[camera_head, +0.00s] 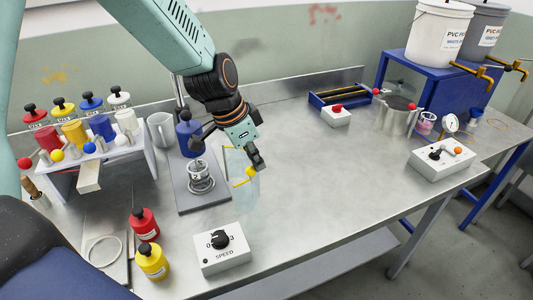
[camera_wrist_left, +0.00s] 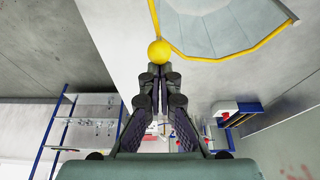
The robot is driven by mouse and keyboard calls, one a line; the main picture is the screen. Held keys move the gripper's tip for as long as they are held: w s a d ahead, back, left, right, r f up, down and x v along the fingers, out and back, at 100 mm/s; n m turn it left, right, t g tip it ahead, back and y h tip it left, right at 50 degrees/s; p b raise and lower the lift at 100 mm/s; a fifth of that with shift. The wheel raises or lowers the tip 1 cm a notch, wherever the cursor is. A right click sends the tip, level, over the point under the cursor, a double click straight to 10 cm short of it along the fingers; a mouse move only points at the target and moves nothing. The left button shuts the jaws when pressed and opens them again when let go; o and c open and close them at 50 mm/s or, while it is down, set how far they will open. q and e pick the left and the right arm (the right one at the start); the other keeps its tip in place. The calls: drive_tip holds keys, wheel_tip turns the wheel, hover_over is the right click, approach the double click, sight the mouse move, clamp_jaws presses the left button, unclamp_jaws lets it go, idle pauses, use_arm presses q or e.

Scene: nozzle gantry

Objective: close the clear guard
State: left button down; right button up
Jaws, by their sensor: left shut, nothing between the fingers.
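The clear guard (camera_head: 243,192) is a see-through curved panel with yellow edging. It stands at the right side of the mixer stand (camera_head: 204,203) and looks swung out from the glass beaker (camera_head: 200,180). Its yellow ball knob (camera_head: 249,171) faces my left gripper (camera_head: 258,165). My left gripper is shut and empty, with its fingertips right by the knob; I cannot tell whether they touch. In the left wrist view, the knob (camera_wrist_left: 159,51) is just beyond the shut fingertips (camera_wrist_left: 159,76), and the yellow-edged guard (camera_wrist_left: 215,25) extends up and right. My right gripper is not in view.
A white speed box (camera_head: 222,250) with a black dial stands in front of the stand. Red (camera_head: 144,224) and yellow (camera_head: 152,262) bottles stand to its left. A bottle rack (camera_head: 110,165) is at the left. The bench to the right of the guard is clear.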

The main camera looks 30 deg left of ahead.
use_arm(q)
drive_tip(key=shift+s+a+r, duration=0.1)
drive_tip(key=shift+s+a, duration=0.05)
drive_tip(key=shift+s, duration=0.15)
drive_tip(key=s+a+m+g+p, duration=0.2)
drive_tip(key=s+a+m+p, duration=0.1)
drive_tip(key=a+m, duration=0.4)
drive_tip(key=s+a+m+g+h+p, duration=0.1)
drive_tip(key=s+a+m+g+p, duration=0.1)
drive_tip(key=a+m, duration=0.6)
drive_tip(key=shift+s+a+g+p, duration=0.3)
drive_tip(key=shift+s+a+p, duration=0.2)
drive_tip(key=shift+s+a, duration=0.75)
drive_tip(key=shift+w+a, duration=0.15)
drive_tip(key=shift+a, duration=0.1)
drive_tip(key=shift+w+d, duration=0.1)
